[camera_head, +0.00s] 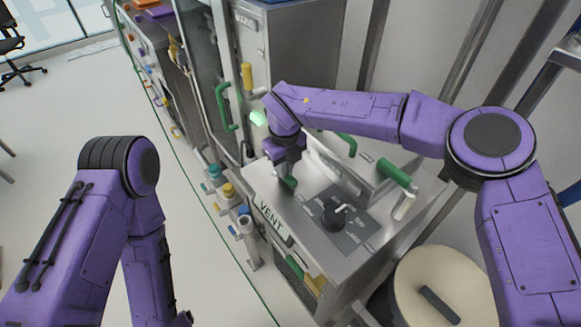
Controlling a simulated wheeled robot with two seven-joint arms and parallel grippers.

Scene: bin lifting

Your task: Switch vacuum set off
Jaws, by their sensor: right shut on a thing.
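A grey metal unit marked VENT (272,222) stands in the middle. Its top has a dark panel with a black knob (338,216) and small labels. A green-handled lever (394,172) rises at its right side. My right gripper (287,174) reaches down to the left part of the unit's top, beside the panel. It is shut on a small green handle (288,185), mostly covered by the fingers. My left arm hangs at the lower left, away from the unit, and its gripper is out of the picture.
A tall metal cabinet with a green handle (226,108) and a yellow grip (247,77) stands behind. Pipes with coloured caps (229,190) line the unit's left side. A round cream-topped drum (440,290) stands at the lower right.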

